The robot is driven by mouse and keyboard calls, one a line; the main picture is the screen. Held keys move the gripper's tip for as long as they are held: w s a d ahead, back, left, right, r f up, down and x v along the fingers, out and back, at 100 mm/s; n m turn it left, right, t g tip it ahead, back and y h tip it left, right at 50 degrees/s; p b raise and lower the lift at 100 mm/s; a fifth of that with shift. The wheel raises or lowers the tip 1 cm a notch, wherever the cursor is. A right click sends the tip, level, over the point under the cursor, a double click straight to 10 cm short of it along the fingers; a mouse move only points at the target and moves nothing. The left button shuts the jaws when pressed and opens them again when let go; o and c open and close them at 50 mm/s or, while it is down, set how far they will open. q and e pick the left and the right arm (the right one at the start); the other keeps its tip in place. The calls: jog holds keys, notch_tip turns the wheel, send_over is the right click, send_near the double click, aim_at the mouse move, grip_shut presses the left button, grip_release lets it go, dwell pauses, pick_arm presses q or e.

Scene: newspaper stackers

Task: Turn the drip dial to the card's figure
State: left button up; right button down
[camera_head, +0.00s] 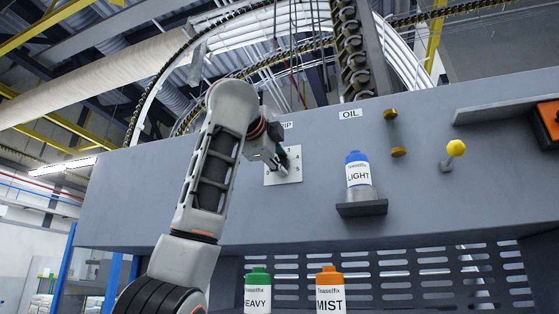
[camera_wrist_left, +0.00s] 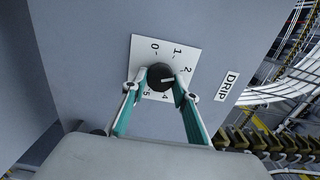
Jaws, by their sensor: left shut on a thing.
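The drip dial is a round black knob (camera_wrist_left: 160,76) with a white pointer line, on a white plate (camera_wrist_left: 145,48) with figures from 0 to 5. In the left wrist view the line points right, towards the side just past the 2; the 3 is hidden, apparently behind a finger. My left gripper (camera_wrist_left: 158,92) is shut on the knob, one teal-padded finger on each side. In the head view the gripper (camera_head: 278,158) covers most of the dial, and part of the plate (camera_head: 291,175) shows. I see no figure card in either view.
A LIGHT bottle (camera_head: 358,172) with a blue cap stands on a small ledge (camera_head: 362,208) right of the dial. A HEAVY bottle (camera_head: 257,292) and a MIST bottle (camera_head: 330,290) stand below. A yellow-knobbed lever (camera_head: 455,149) and an orange box (camera_head: 549,120) are farther right.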

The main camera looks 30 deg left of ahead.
pick_arm(q)
jog(key=o, duration=1.1)
jog(key=shift+d, duration=0.1)
jog(key=shift+s, duration=0.1)
jog(key=v, duration=1.1)
jog(key=shift+s, duration=0.4)
jog(key=shift+d, duration=0.2)
